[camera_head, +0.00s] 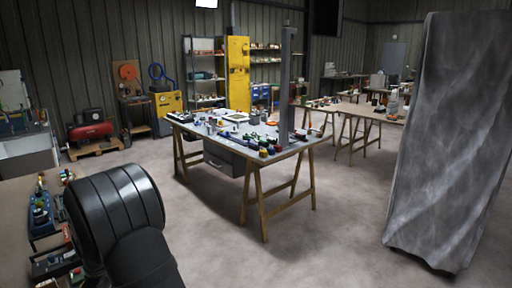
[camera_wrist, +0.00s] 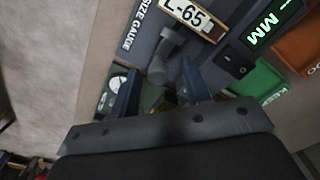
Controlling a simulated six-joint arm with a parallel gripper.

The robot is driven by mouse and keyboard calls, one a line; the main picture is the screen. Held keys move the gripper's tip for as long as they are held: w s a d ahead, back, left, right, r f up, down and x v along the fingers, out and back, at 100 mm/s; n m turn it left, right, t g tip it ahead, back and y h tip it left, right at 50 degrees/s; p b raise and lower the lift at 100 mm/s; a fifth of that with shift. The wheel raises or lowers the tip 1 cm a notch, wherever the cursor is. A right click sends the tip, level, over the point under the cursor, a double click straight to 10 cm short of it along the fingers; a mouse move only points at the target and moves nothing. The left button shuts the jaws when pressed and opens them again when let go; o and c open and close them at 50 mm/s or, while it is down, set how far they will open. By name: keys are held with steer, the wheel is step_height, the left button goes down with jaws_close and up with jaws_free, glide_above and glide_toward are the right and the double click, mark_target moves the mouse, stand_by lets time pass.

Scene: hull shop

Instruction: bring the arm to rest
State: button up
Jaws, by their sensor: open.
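My gripper (camera_wrist: 160,72) is at the bottom of the wrist view, its two dark fingers apart with a gap between them. No held thing can be made out. In the head view my dark arm fills the lower left, and my gripper is not seen there.
A green bin (camera_wrist: 262,80) and an orange bin (camera_wrist: 298,46) lie beside the gauge. In the head view, a bench (camera_head: 18,212) with small parts stands at the left. A cluttered trestle table (camera_head: 283,150) stands mid-room. A tall grey covered shape (camera_head: 445,140) stands right, with open floor between.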

steer(key=shift+w+a, duration=0.3)
steer(key=shift+w, duration=0.05)
step_height(320, 180, up, 17)
step_height(320, 180, down, 17)
steer(key=shift+r, duration=0.1)
steer(key=shift+s+d+r, duration=0.3)
steer(key=shift+s+d, duration=0.5)
steer(key=shift+s, duration=0.05)
step_height(320, 180, up, 20)
steer(key=n, duration=0.9)
steer(key=shift+s+d, duration=0.25)
steer(key=shift+s, duration=0.2)
steer(key=shift+f, duration=0.1)
